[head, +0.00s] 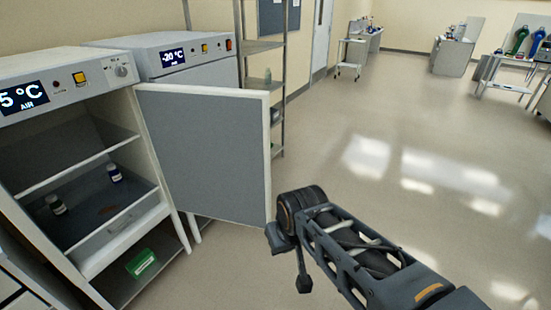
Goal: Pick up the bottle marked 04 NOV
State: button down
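Two small bottles stand on a shelf inside the open fridge (125,98). One bottle (56,204) is at the left, pale with a dark band. The other bottle (114,173) is farther right, white with a dark blue band. Their markings are too small to read, so I cannot tell which is 04 NOV. My arm reaches in from the lower right, and its end, which looks like my gripper (303,284), is right of the open fridge door, well apart from both bottles. Its fingers do not show clearly.
A green box (141,263) lies on the bottom level. A -20 °C freezer (172,56) stands beside the fridge, with a metal rack (264,45) behind. The floor (400,130) to the right is clear.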

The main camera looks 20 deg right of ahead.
aim_at(57, 205)
jog(key=z, duration=0.85)
jog(key=i, duration=3.2)
jog(key=u, duration=3.7)
